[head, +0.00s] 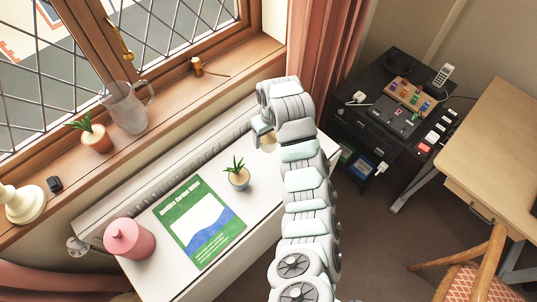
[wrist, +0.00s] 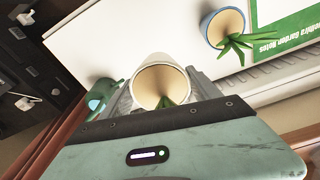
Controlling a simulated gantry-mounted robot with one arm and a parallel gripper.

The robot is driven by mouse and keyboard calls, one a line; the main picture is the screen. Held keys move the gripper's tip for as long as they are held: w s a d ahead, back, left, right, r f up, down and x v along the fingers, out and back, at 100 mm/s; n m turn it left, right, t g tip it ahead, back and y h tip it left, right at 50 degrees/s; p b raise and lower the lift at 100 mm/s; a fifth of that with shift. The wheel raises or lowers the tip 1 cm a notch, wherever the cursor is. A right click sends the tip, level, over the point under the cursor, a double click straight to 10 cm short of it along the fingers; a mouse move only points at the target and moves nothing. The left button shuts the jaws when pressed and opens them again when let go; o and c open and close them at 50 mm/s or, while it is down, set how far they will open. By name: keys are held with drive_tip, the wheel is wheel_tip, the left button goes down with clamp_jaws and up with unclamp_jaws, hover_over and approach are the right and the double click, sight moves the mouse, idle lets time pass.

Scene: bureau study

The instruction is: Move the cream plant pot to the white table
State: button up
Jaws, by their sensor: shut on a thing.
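The cream plant pot (wrist: 160,75) is between my gripper's fingers (wrist: 160,92) in the wrist view, with its round rim and a bit of green plant showing. In the head view my gripper (head: 264,133) is over the far right end of the white table (head: 287,165), and a small part of the cream pot (head: 268,146) shows below it. My gripper is shut on the pot. The white table also shows behind the pot in the wrist view (wrist: 115,35). I cannot tell whether the pot's base touches the table.
A blue-and-white pot with a spiky plant (head: 238,180), a green booklet (head: 200,222) and a pink canister (head: 129,239) stand or lie on the white table. The windowsill holds a terracotta pot (head: 97,140) and a grey jug (head: 126,108). A black cabinet (head: 365,125) is at right.

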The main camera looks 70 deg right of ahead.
wheel_tip(320, 180, down, 11)
drive_tip(key=shift+w+d+f+p, duration=0.1)
drive_tip(key=shift+p, duration=0.7)
drive_tip(key=shift+f, duration=0.1)
drive_tip(key=o, duration=1.9)
drive_tip(key=r, duration=0.4)
drive_tip(key=s+r+b, duration=0.1)
drive_tip(key=r, duration=0.3)
drive_tip(key=a+r+b, duration=0.1)
drive_tip(key=r, duration=0.3)
drive_tip(key=shift+s+r, duration=0.1)
drive_tip(key=shift+s, duration=0.05)
